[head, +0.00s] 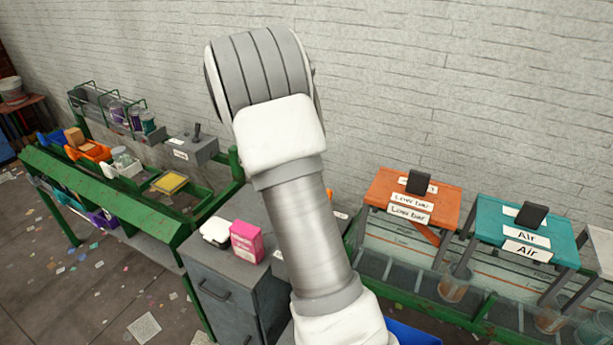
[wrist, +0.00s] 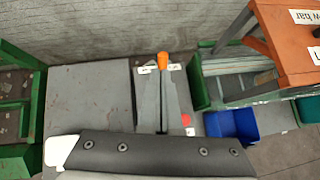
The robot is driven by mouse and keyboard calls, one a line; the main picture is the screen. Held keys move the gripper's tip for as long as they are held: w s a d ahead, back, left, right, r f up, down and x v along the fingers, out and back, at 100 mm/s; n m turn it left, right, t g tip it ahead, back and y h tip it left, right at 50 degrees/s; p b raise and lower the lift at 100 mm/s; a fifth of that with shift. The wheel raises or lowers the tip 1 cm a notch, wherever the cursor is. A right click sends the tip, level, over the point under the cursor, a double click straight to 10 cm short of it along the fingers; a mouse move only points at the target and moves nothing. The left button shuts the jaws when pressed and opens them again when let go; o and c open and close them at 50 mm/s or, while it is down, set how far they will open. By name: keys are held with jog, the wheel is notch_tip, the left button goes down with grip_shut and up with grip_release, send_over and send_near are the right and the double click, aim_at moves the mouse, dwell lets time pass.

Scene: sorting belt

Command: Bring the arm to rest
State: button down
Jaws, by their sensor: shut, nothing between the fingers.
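My arm rises through the middle of the head view and bends over at the top; its end is hidden there. In the wrist view, the dark, bolted front of my gripper (wrist: 162,155) spans the bottom edge. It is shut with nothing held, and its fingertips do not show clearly.
In the head view, a pink box (head: 247,241) and a white case (head: 215,232) sit on the grey cabinet (head: 228,293). A green sorting bench (head: 110,195) stands left. Orange (head: 450,190) and teal (head: 560,238) stands are right. A blue bin (wrist: 245,124) lies right of the lever.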

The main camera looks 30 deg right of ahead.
jog(key=s+a+r+m+y, duration=0.3)
jog(key=s+a+r+m, duration=0.8)
jog(key=s+r+m, duration=0.15)
jog(key=s+a+r+m+t+y, duration=0.2)
jog(key=s+a+r+m+y, duration=0.2)
jog(key=s+a+m, duration=0.5)
jog(key=s+a+y, duration=0.1)
jog(key=s+a, duration=0.4)
jog(key=s, duration=0.2)
jog(key=shift+s+a+t+y, duration=0.15)
jog(key=shift+s+t+y, duration=0.15)
jog(key=shift+s+y, duration=0.1)
